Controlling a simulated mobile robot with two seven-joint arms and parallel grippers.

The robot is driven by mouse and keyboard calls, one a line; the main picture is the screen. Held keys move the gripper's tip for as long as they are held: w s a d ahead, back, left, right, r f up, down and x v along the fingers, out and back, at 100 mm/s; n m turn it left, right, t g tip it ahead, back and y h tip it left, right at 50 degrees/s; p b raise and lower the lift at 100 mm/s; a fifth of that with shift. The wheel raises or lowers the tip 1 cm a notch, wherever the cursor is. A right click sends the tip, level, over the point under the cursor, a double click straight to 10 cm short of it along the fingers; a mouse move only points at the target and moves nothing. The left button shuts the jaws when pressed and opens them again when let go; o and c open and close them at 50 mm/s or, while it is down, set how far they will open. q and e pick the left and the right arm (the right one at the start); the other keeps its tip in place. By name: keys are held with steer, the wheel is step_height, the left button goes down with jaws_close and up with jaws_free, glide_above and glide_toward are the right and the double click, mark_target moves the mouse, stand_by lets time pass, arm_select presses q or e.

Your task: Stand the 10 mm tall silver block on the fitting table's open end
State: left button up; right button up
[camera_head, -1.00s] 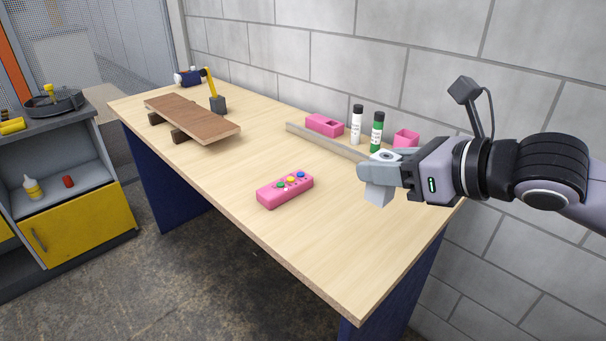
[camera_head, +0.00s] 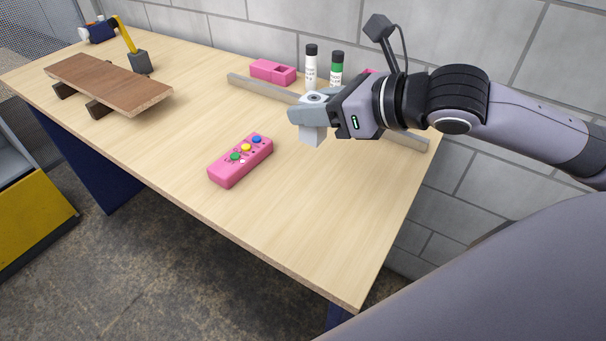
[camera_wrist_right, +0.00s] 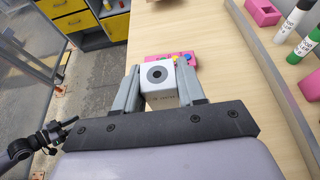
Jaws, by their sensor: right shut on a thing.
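My right gripper (camera_head: 304,114) is shut on a silver block (camera_head: 313,136) and holds it over the light wooden table (camera_head: 310,220). In the right wrist view the block (camera_wrist_right: 158,74) sits between the two grey fingers, showing a pale face with a dark round mark and small lettering too small to read. The block's lower end hangs below the fingers in the head view, and it looks clear of the tabletop. The table's near end, at the lower right of the head view, is bare.
A pink box with coloured buttons (camera_head: 240,160) lies left of the held block. Behind are a low rail (camera_head: 262,88), a pink holder (camera_head: 272,71), a white bottle (camera_head: 311,68) and a green bottle (camera_head: 336,68). A brown board (camera_head: 110,82) rests on blocks far left.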

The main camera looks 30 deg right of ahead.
steer(key=shift+w+f+b, duration=0.1)
steer(key=shift+f+b, duration=1)
steer(key=shift+f, duration=6.45)
steer(key=shift+f, duration=0.1)
steer(key=o, duration=1.2)
steer(key=shift+f, duration=0.1)
